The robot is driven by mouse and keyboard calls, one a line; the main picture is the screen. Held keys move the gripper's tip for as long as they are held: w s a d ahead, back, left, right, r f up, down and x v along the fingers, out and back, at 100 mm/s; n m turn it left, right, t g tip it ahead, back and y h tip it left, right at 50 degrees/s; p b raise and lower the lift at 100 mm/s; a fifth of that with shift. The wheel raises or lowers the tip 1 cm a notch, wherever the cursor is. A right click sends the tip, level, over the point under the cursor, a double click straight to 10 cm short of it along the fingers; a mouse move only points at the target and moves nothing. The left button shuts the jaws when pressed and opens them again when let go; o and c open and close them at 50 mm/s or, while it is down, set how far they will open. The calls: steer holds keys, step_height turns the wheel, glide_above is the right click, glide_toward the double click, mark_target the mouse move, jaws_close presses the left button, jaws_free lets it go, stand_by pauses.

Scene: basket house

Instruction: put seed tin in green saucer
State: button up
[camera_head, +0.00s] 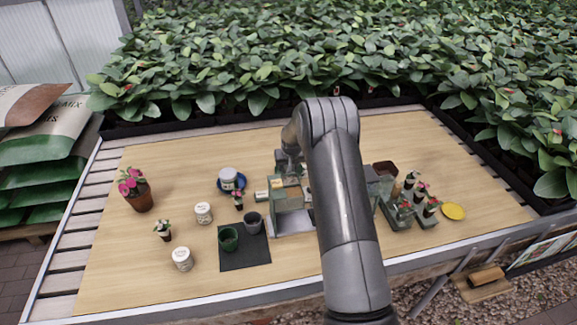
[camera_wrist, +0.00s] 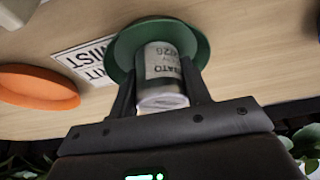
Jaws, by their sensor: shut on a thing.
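My gripper (camera_wrist: 160,88) is shut on a pale tin with dark printed letters (camera_wrist: 163,68), one finger on each side of it. The green saucer (camera_wrist: 203,46) lies just beyond the tin in the wrist view. The far end of the tin overlaps the saucer's inside; I cannot tell whether it touches the saucer or hangs just above it. In the head view, my arm hides the held tin, the green saucer and my fingertips.
An orange dish (camera_wrist: 38,88) and a printed card (camera_wrist: 88,62) lie beside the green saucer. A glass-sided stand (camera_head: 291,222), a dark mat (camera_head: 246,259) with pots, a blue saucer (camera_head: 243,184) under a white tin, and a yellow saucer (camera_head: 453,211) occupy the table.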

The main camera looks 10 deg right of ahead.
steer(key=o, duration=0.7)
